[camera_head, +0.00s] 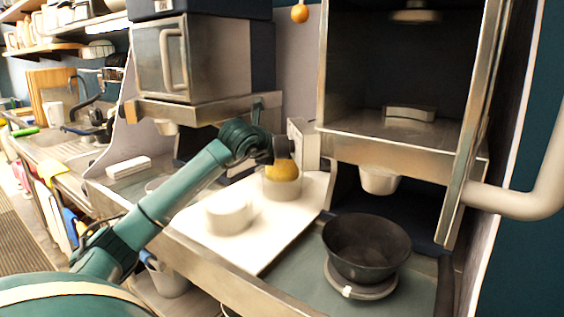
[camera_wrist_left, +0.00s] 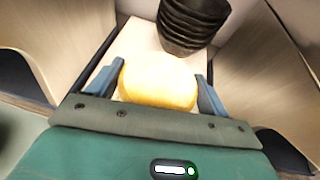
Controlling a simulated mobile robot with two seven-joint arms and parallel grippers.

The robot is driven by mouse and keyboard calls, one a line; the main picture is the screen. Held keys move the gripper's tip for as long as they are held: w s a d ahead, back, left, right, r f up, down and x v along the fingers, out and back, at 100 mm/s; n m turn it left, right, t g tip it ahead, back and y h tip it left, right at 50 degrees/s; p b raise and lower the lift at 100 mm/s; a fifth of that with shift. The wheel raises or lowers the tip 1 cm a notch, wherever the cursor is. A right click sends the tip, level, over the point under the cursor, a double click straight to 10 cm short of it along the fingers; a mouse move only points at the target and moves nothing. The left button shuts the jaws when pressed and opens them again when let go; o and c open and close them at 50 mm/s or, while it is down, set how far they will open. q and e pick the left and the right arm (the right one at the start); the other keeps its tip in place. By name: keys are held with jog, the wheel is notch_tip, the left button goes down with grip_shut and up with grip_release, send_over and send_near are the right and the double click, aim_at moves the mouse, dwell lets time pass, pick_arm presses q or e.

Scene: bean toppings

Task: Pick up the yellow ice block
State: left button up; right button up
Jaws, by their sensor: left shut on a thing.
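The yellow ice block (camera_head: 282,171) is a rounded yellow piece in the head view, at the top of a pale round container (camera_head: 282,188) on the white board. My left gripper (camera_head: 284,157) reaches down over it from the left. In the left wrist view the yellow block (camera_wrist_left: 158,84) sits between the two blue fingers of my left gripper (camera_wrist_left: 160,88), which is shut on it. I cannot tell whether the block is clear of the container. My right gripper is not in view.
A second pale round container (camera_head: 229,211) stands on the white board (camera_head: 248,245). A dark bowl (camera_head: 366,250) sits on a round base (camera_head: 361,284) to the right. Metal machines (camera_head: 404,155) stand behind, with a large opening at the right. A pale pipe (camera_head: 515,200) crosses the right side.

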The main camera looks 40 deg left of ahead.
pick_arm(q)
notch_tip(320, 180, up, 14)
jog(key=p, duration=0.1)
